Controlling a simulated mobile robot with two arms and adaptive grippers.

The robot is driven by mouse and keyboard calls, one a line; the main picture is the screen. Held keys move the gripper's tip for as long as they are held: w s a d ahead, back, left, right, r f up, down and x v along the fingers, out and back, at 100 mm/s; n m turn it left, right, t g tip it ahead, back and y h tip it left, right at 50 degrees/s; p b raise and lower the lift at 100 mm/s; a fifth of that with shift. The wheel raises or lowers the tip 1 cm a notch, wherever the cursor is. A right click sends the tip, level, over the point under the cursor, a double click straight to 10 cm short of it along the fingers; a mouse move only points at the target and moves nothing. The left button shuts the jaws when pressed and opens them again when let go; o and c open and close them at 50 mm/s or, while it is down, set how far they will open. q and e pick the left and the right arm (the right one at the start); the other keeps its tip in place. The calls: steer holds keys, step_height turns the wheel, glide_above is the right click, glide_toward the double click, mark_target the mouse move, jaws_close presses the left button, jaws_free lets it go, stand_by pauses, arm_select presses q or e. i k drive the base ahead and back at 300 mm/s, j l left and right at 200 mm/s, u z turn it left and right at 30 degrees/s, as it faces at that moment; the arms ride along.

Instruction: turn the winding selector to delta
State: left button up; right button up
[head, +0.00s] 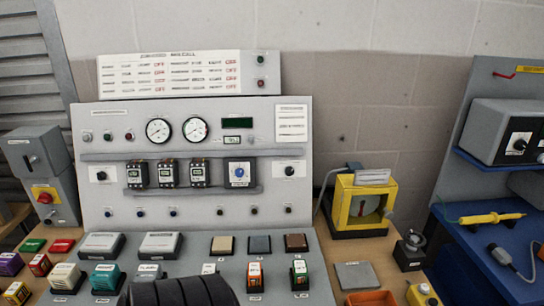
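A grey upright panel (270,118) stands at the middle of the head view. It carries a black knob on a white plate (101,176) at the left and another black knob on a white plate (289,170) at the right.
A sloping desk with several coloured blocks lies below the panel. A yellow-framed device (362,203) stands to its right, near an orange tray (371,298). A grey box with a red button (44,197) stands left. A yellow probe (492,218) lies on the blue bench.

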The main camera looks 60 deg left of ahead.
mark_target(101, 176)
steer(key=u, duration=2.7)
